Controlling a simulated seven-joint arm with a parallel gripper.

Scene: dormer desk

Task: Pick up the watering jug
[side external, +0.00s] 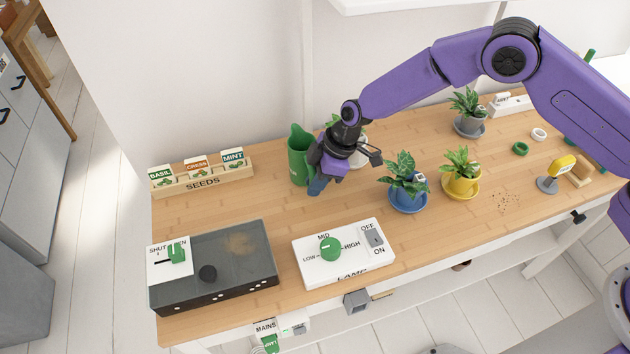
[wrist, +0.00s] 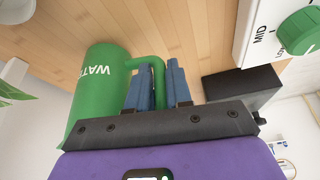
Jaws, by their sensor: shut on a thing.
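The green watering jug (side external: 299,164) stands near the back of the wooden desk, with my gripper over its right side. In the wrist view the jug (wrist: 100,88) shows white letters on its body and a green handle. My gripper (wrist: 158,85) has its blue fingers on either side of the handle, shut on it. In the side view my gripper (side external: 318,184) partly hides the handle. I cannot tell whether the jug's base touches the desk.
A seed rack (side external: 203,185) stands left of the jug. In front are a dark tray box (side external: 235,270) and a white lamp panel (side external: 345,262). A blue-potted plant (side external: 408,200) and a yellow-potted plant (side external: 460,184) stand to the right. Bare desk lies between rack and boxes.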

